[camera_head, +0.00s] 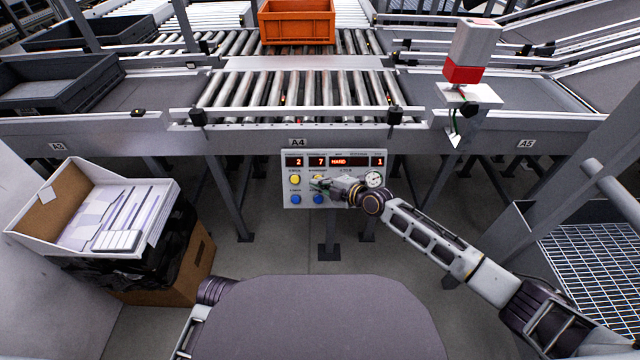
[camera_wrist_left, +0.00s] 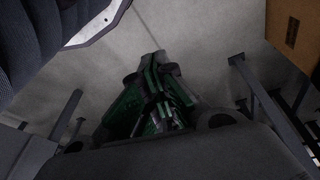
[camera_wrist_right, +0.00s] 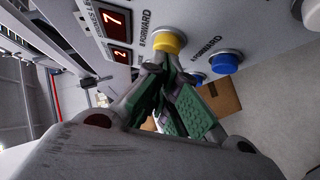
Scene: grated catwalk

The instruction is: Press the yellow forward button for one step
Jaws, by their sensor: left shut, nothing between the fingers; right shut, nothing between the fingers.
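The control panel (camera_head: 287,160) hangs under the conveyor, with red displays reading 2, 7, HARD and 1. A yellow button (camera_head: 295,179) shows on its left side, with blue buttons (camera_head: 295,199) below. In the right wrist view a yellow button (camera_wrist_right: 168,42) stands just beyond my fingertips, beside a FORWARD label, with a blue button (camera_wrist_right: 225,62) to its right. My right gripper (camera_head: 316,184) is shut and empty at the panel face, hiding part of it. I cannot tell whether the tips touch the button. My left gripper (camera_wrist_left: 158,62) is shut and empty above the floor.
An orange crate (camera_head: 297,22) sits on the rollers behind the panel. A white tray (camera_head: 150,190) of packages rests on a box at left. Grey floor lies below the panel.

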